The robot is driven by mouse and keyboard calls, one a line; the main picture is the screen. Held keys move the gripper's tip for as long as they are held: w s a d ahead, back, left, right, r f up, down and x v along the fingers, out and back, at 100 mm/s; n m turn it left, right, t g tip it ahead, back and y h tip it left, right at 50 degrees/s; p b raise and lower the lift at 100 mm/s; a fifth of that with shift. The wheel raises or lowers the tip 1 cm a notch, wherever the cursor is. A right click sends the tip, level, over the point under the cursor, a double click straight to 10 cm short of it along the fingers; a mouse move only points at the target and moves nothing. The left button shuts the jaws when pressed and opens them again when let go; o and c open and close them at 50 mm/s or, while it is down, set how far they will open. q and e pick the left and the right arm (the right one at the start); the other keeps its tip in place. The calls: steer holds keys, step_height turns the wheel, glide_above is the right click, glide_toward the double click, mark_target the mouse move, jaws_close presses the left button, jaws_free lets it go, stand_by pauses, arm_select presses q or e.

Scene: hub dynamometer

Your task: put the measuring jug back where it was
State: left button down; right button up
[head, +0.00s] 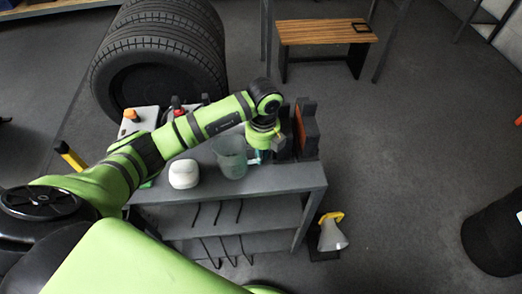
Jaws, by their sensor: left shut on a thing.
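The measuring jug (231,158) is a translucent, pale container. It appears upright at the top of the grey bench (285,179), near the bench's middle. My left arm reaches in from the left over the bench. My left gripper (258,157) is at the jug's right side and is shut on its handle. The fingertips are small and partly hidden by my wrist. I cannot tell whether the jug's base touches the bench top. My right gripper is not in view.
A white rounded container (184,174) stands just left of the jug. Dark upright blocks (306,130) stand close on the right. Large tyres (160,62) are behind the bench. The bench front has a clear strip. A funnel with a yellow part (332,234) is at the lower right.

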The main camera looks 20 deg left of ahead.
arm_select(q)
steer(key=shift+f, duration=0.15)
steer(key=c, duration=1.3)
jaws_free()
steer(key=r+b, duration=0.1)
steer(key=r, duration=0.4)
steer(key=r+b, duration=0.1)
steer(key=r, duration=0.5)
steer(key=shift+w+d+r, duration=0.15)
steer(key=shift+w+r, duration=0.05)
steer(key=shift+s+r, duration=0.1)
steer(key=shift+r, duration=0.4)
steer(key=shift+d+f, duration=0.1)
